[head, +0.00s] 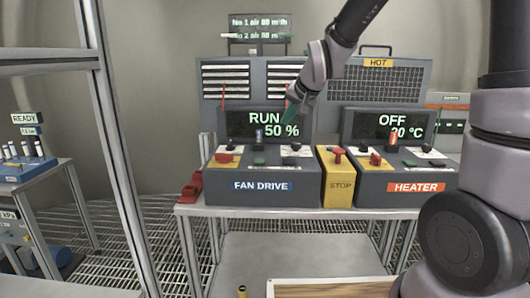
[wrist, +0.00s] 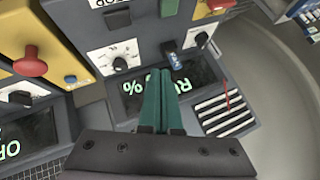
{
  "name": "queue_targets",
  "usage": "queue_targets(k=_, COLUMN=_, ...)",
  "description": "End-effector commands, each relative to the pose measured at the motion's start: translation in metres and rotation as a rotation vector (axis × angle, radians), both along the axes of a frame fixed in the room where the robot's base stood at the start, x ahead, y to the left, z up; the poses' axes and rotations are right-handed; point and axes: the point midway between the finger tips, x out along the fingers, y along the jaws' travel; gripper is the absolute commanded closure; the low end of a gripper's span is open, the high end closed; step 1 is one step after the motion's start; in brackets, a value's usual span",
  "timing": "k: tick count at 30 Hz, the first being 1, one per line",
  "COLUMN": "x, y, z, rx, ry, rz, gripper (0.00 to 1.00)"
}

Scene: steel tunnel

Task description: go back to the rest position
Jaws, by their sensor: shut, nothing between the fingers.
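My gripper (head: 291,108) is raised above the fan drive box (head: 262,199), in front of its display. Its green fingers (wrist: 161,104) are together with nothing between them in the wrist view. The fan drive display (head: 265,124) reads RUN 50 %. Below the display the box carries a red button (head: 224,157), a blue-topped switch, a green button and a dial. The fingertips appear over the panel in the wrist view; I cannot tell any gap to it.
A yellow STOP box (head: 338,185) with a red button stands beside the heater box (head: 413,187), whose display (head: 391,125) reads OFF. A metal post (head: 118,150) rises at left. A side table (head: 62,172) holds a blue rack. Grated floor lies between.

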Motion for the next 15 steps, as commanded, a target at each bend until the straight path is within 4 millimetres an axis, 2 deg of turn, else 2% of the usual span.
queue_targets(k=1, x=-0.012, y=-0.023, z=0.021, rx=-0.016, ry=-0.009, rz=-0.019, gripper=1.00)
queue_targets(k=6, x=-0.065, y=-0.089, z=0.063, rx=-0.067, ry=0.016, rz=-0.071, gripper=1.00)
queue_targets(k=8, x=-0.087, y=-0.110, z=0.075, rx=-0.076, ry=0.025, rz=-0.089, gripper=1.00)
queue_targets(k=12, x=-0.142, y=-0.149, z=0.093, rx=-0.086, ry=0.050, rz=-0.124, gripper=1.00)
queue_targets(k=15, x=-0.179, y=-0.168, z=0.100, rx=-0.080, ry=0.068, rz=-0.142, gripper=1.00)
